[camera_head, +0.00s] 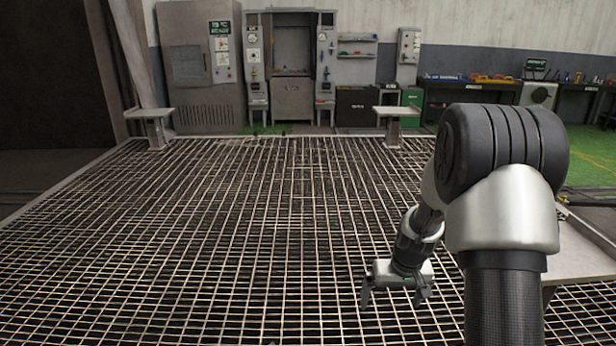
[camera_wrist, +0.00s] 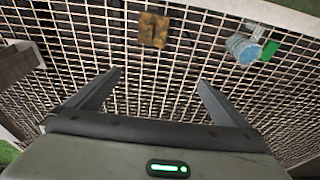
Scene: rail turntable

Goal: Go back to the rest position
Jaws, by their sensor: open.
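My gripper (camera_head: 394,298) hangs at the end of my bent arm over the metal grating (camera_head: 230,230), right of the picture's middle in the head view. Its two fingers point down and stand wide apart with nothing between them. In the wrist view my gripper (camera_wrist: 160,88) also shows open and empty above the grating. A small rusty brown block (camera_wrist: 153,29) and a blue-grey round part (camera_wrist: 243,48) with a green piece beside it show beyond the fingertips in the wrist view.
Two small pale stands are at the far edge of the grating, one left (camera_head: 150,113) and one right (camera_head: 396,112). A pale table (camera_head: 585,250) is at the right beside my arm. Grey cabinets (camera_head: 202,65) and a workbench line the back wall. The middle of the grating is clear.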

